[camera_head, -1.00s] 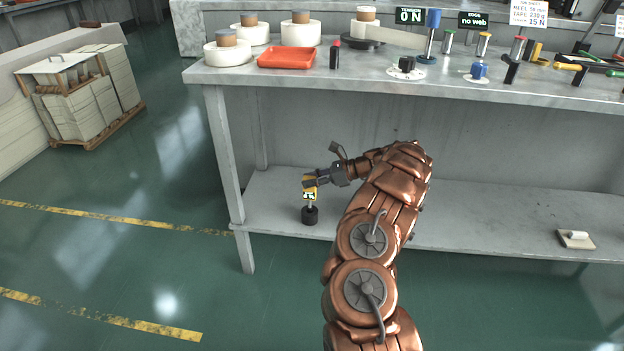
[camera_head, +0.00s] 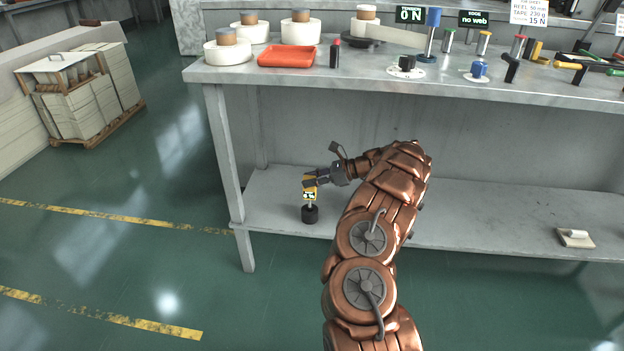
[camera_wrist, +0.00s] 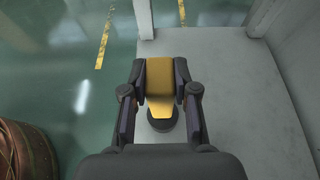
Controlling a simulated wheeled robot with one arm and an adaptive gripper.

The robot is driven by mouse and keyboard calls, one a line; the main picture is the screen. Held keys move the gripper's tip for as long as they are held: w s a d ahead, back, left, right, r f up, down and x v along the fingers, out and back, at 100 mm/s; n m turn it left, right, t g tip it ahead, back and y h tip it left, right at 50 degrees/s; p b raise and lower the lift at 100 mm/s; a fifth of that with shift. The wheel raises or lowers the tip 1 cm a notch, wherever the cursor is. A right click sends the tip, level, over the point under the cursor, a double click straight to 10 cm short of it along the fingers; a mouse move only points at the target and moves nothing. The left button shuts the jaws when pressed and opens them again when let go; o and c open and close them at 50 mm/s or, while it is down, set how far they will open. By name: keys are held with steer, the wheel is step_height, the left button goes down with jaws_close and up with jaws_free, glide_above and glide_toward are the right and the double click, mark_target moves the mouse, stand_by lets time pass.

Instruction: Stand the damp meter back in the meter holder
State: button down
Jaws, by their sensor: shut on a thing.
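The damp meter (camera_head: 309,190) is yellow with a small pale display. It stands upright over a black round holder (camera_head: 310,214) on the lower shelf, and a thin pale stem shows between the two. My gripper (camera_head: 311,181) is shut on the top of the meter. In the wrist view the yellow meter (camera_wrist: 160,78) sits between my two fingers (camera_wrist: 160,82), with the dark holder (camera_wrist: 161,124) beyond it. How deep the stem sits in the holder is hard to tell.
The lower shelf (camera_head: 480,215) is mostly bare, with a small pale block with a white roll (camera_head: 575,238) at its right. The table leg (camera_head: 227,170) stands left of the holder. The bench top (camera_head: 450,85) above carries rolls, an orange tray (camera_head: 287,57) and tools.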

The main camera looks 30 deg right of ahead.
mark_target(312, 191)
steer(key=shift+f+b, duration=0.7)
steer(key=shift+f, duration=1.9)
stand_by(1.0)
steer(key=c, duration=0.8)
jaws_free()
steer(key=shift+o, duration=0.4)
steer(key=o, duration=0.4)
steer(key=shift+r, duration=0.15)
steer(key=shift+r+p, duration=2.7)
steer(key=shift+r, duration=1.2)
